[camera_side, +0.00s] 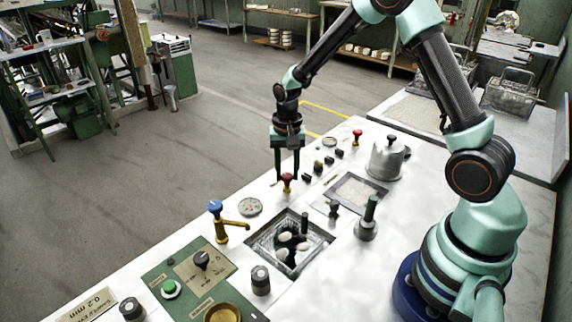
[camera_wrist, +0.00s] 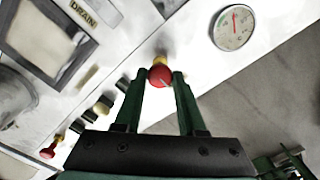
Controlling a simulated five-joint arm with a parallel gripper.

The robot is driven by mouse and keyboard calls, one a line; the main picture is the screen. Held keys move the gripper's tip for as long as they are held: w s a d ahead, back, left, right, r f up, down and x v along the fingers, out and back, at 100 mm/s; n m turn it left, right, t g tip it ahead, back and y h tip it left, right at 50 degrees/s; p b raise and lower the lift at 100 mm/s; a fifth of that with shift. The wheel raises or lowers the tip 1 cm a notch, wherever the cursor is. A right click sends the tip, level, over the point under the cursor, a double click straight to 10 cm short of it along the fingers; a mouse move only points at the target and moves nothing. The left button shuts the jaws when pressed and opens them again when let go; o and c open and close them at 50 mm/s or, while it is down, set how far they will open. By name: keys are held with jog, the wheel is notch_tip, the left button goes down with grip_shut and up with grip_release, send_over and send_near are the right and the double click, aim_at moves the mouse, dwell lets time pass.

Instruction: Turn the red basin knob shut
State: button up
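A red knob (camera_side: 287,179) stands on the white counter behind the square basin (camera_side: 262,240), which holds dark water and several pale cocoons. In the wrist view the red knob (camera_wrist: 160,75) shows on a brass stem, between my fingertips. My gripper (camera_side: 287,177) points down with its two green fingers apart, one on each side of the knob. In the wrist view my gripper (camera_wrist: 158,78) is open, with narrow gaps to the knob; contact cannot be told. A second red knob (camera_side: 357,135) stands farther back, and it also shows in the wrist view (camera_wrist: 48,152).
A blue-topped brass tap (camera_side: 215,209) and a round dial (camera_side: 250,207) stand left of the basin. Small black knobs (camera_side: 307,178) stand to the right of the gripper. A second square opening (camera_side: 355,190), a metal pot (camera_side: 386,160) and a dark-handled fitting (camera_side: 368,215) lie to the right.

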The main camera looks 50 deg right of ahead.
aim_at(287, 175)
jog(key=o, duration=0.4)
jog(key=shift+r, duration=0.1)
notch_tip(287, 175, up, 12)
dwell(0.4)
jog(key=s+a+r+n+t, duration=0.1)
jog(key=s+r+n+t, duration=0.1)
jog(key=s+r+n, duration=0.1)
jog(key=s+a+r+n+t, duration=0.1)
jog(key=s+a+r+n, duration=0.1)
jog(key=s, duration=0.4)
jog(key=s+a+r+n+t, duration=0.1)
jog(key=s+r+n+t, duration=0.1)
jog(key=s+r+n, duration=0.2)
jog(key=shift+s+a+t, duration=0.25)
jog(key=shift+s+t, duration=0.05)
jog(key=shift+s, duration=0.2)
